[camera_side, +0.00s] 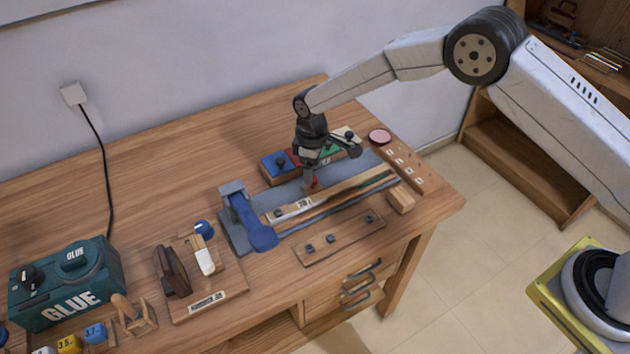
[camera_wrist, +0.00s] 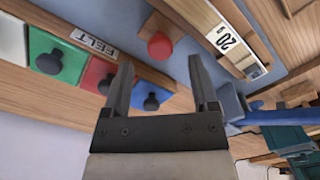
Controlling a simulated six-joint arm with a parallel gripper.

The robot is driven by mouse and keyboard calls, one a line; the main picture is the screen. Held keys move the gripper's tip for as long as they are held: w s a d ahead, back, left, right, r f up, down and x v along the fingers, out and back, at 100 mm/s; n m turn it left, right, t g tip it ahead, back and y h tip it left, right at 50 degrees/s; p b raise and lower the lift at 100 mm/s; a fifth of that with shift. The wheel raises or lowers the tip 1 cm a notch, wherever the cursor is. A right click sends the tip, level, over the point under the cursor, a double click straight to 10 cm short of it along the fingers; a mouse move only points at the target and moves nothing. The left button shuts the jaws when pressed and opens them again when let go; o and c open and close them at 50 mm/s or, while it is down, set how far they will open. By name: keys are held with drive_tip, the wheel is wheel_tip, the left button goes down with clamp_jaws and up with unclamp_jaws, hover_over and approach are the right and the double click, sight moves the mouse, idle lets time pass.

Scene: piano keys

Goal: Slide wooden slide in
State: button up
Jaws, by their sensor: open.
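A long wooden slide (camera_side: 335,195) lies in the grey-blue fixture (camera_side: 289,191) on the workbench. In the wrist view the slide's labelled part (camera_wrist: 222,38) reads "20". A red knob (camera_side: 312,184) on a short wooden piece stands beside the slide, below my gripper (camera_side: 310,170). In the wrist view my gripper (camera_wrist: 160,75) is open and empty. The red knob (camera_wrist: 160,46) shows in line with the gap between its fingers, just beyond the fingertips. I cannot tell whether either finger touches it.
A blue lever clamp (camera_side: 250,220) sits at the fixture's left end. A row of knobbed coloured plates, including a blue one (camera_side: 277,163), lies behind it. A wooden block (camera_side: 400,199) stands at the right end. A drilled board (camera_side: 340,236) lies in front. The back left bench is clear.

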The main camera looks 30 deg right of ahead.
drive_tip(key=shift+f, duration=1.55)
clamp_jaws()
